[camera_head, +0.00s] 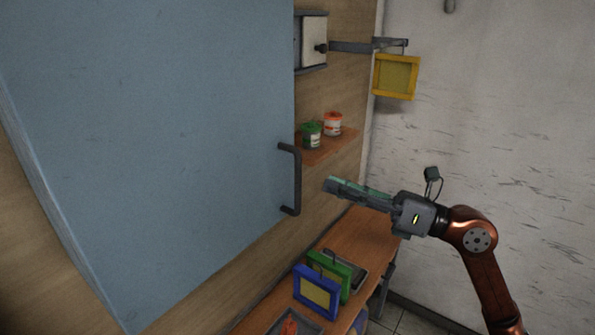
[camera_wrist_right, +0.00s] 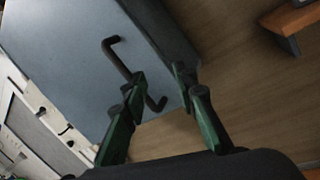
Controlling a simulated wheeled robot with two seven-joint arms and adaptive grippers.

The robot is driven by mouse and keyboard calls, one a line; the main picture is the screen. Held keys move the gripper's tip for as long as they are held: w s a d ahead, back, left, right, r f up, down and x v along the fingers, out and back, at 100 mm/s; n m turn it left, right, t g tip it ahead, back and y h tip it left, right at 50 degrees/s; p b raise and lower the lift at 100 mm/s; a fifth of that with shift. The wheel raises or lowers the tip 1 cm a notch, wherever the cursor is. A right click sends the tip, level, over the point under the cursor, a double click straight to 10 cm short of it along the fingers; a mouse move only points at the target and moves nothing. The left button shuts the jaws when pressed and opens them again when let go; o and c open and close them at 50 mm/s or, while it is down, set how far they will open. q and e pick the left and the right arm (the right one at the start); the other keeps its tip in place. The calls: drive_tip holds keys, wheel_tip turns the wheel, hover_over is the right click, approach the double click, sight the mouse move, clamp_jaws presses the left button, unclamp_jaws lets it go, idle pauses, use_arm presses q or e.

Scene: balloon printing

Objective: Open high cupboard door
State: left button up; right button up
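The blue cupboard door (camera_head: 150,130) fills the left of the head view and looks shut. Its dark bar handle (camera_head: 297,180) stands upright near the door's right edge. In the wrist view the handle (camera_wrist_right: 117,58) runs slantwise across the blue door (camera_wrist_right: 70,50). My right gripper (camera_head: 329,184) is to the right of the handle in the head view, pointing left towards it, with a visible gap. In the wrist view its green fingers (camera_wrist_right: 160,76) are spread and empty; the left finger hides part of the handle. My left gripper is not in view.
A small shelf (camera_head: 318,154) holds a green-lidded jar (camera_head: 311,134) and a red-lidded jar (camera_head: 333,123) behind the handle. A yellow frame (camera_head: 396,76) hangs from a wall arm. Below, a wooden bench (camera_head: 365,235) carries blue (camera_head: 317,291) and green (camera_head: 330,268) frames.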

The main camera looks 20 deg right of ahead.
drive_tip(key=s+a+r+n+h, duration=0.2)
drive_tip(key=s+a+r+n, duration=0.1)
drive_tip(key=s+n, duration=0.15)
drive_tip(key=p, duration=0.4)
hover_over(298, 208)
drive_tip(key=shift+w+m, duration=0.4)
drive_tip(key=shift+m, duration=0.05)
drive_tip(key=shift+c, duration=0.7)
clamp_jaws()
